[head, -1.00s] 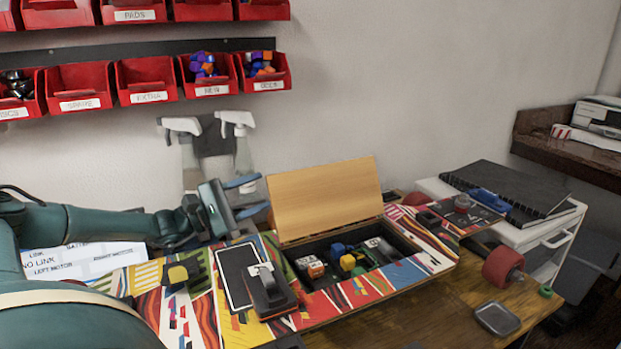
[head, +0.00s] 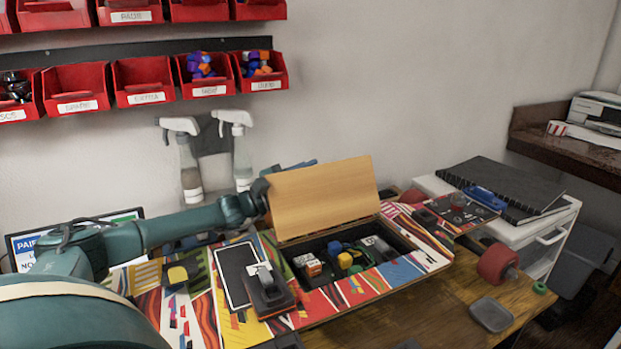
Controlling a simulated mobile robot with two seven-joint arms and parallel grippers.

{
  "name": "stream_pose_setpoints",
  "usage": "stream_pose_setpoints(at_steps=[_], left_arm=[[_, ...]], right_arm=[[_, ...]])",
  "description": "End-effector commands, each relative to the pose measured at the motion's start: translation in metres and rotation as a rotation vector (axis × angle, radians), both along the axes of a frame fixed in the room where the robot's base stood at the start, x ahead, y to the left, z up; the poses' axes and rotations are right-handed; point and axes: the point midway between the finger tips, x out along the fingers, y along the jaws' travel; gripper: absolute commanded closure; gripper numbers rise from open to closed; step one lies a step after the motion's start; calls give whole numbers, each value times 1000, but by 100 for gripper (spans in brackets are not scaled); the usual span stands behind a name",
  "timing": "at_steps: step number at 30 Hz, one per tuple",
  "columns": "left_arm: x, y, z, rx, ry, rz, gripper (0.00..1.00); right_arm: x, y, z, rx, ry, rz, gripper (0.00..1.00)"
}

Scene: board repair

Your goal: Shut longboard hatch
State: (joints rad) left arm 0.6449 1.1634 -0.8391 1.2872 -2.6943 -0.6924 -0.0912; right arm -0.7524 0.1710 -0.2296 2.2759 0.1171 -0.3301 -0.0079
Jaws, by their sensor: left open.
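The longboard (head: 200,300) with colourful stripes lies across the wooden bench. Its hatch lid (head: 322,196), a plain light-wood panel, stands open and nearly upright at the back edge of the compartment (head: 408,246). Inside the open compartment are a small orange-and-white block (head: 308,265), yellow and blue pieces and dark parts. My left gripper (head: 302,164) is behind the lid, mostly hidden by it; a blue fingertip shows just above the lid's top edge. It is open, and I cannot tell whether it touches the lid. My right gripper is not in view.
A black tool (head: 268,292) sits on the board left of the compartment. Spray bottles (head: 188,165) stand by the wall, below red bins (head: 146,82). A grey dish (head: 491,315) lies at the front right. A black notebook (head: 505,188) rests on a white cabinet.

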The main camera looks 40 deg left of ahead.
Motion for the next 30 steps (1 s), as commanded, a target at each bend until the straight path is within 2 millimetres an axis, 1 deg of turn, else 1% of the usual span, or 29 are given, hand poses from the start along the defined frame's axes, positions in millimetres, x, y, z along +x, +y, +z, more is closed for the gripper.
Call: stream_pose_setpoints(at_steps=[3, 20, 30], left_arm=[[0, 0, 0, 0, 0, 0, 54], [0, 1, 0, -1, -1, 1, 100], [-1, 0, 1, 7, -5, 1, 100]], right_arm=[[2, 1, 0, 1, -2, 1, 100], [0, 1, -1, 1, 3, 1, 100], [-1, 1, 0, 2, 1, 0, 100]])
